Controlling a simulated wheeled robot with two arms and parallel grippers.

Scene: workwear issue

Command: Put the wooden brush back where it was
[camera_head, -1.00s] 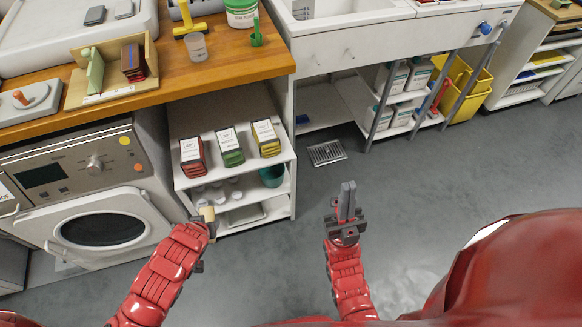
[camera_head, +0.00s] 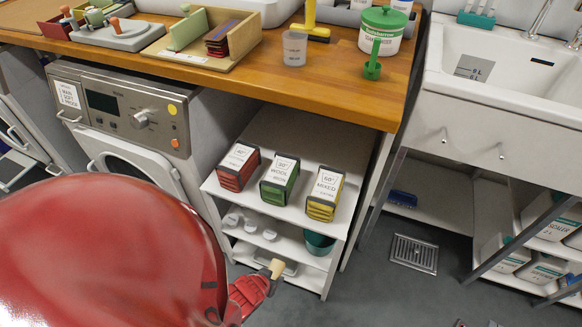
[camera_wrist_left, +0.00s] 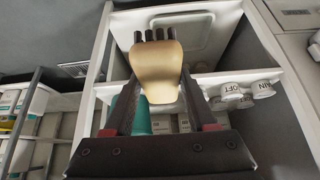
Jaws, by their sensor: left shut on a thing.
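The wooden brush shows in the left wrist view (camera_wrist_left: 155,72), with a pale tan body and dark bristles at its far end. In the head view its pale end (camera_head: 277,267) sticks up from my left gripper (camera_head: 268,279). The left gripper is shut on the brush, low in front of the white shelf unit (camera_head: 338,243). The wrist view shows the brush between the two dark fingers, over the shelf compartments. Small dark and red parts at the bottom edge of the head view look like my right gripper (camera_head: 475,323); its jaws are cut off.
Red, green and yellow boxes (camera_head: 286,181) stand on the upper shelf. White pots (camera_head: 250,225) and a teal container (camera_head: 319,242) are below. A wooden counter (camera_head: 320,80) overhangs the unit. A washing machine (camera_head: 130,120) is left, a sink (camera_head: 500,75) right. My red arm hides the lower left.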

